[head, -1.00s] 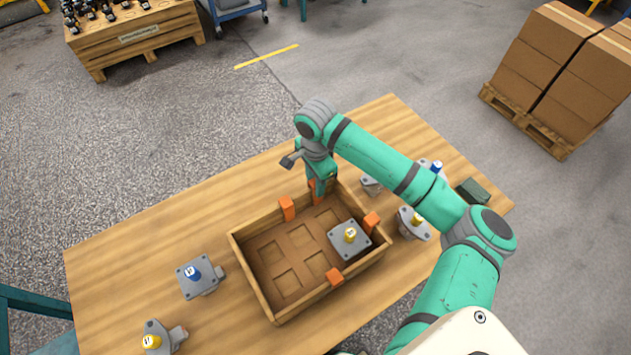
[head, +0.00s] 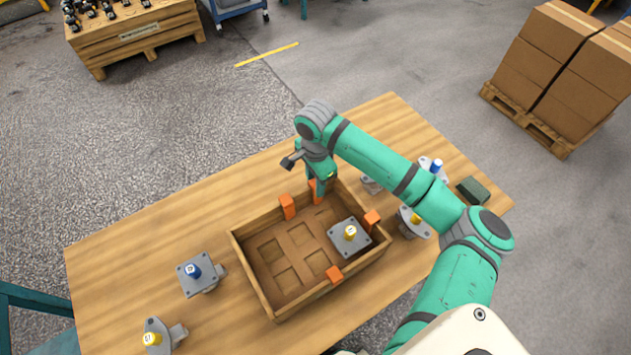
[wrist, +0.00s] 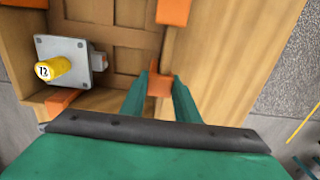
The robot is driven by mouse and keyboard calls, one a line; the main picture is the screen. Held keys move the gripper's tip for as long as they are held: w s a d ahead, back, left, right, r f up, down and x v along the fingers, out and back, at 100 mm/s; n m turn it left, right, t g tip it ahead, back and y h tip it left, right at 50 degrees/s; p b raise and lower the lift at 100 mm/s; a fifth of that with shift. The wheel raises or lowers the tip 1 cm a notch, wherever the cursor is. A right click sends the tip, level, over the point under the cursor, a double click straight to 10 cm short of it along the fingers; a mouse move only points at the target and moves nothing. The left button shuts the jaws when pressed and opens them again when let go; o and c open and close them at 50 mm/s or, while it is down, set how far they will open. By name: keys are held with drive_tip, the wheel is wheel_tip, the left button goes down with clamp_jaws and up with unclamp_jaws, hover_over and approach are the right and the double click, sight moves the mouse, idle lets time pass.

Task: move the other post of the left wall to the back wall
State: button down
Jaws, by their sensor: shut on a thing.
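The wooden crate (head: 250,268) stands on the table, and its left wall shows no orange post. My gripper (head: 316,192) is at the far, back wall near its right end, shut on an orange post (wrist: 159,84). The post is at the wall's edge; I cannot tell whether it is fully seated. Another orange post (head: 287,207) stands on the back wall to the left of my gripper, and it also shows in the wrist view (wrist: 172,12). One orange post (head: 372,221) is on the right wall and one (head: 334,275) is on the front wall.
A grey motor part with a yellow cap (head: 349,239) sits in the crate's right part; the other recesses look empty. A blue-capped part (head: 197,272) and a yellow-capped part (head: 160,338) lie to the left. More parts and a dark green block (head: 473,190) are at the right.

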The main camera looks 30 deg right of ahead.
drive_tip(key=shift+f, duration=0.1)
drive_tip(key=c, duration=1.3)
unclamp_jaws()
drive_tip(key=shift+d, duration=0.1)
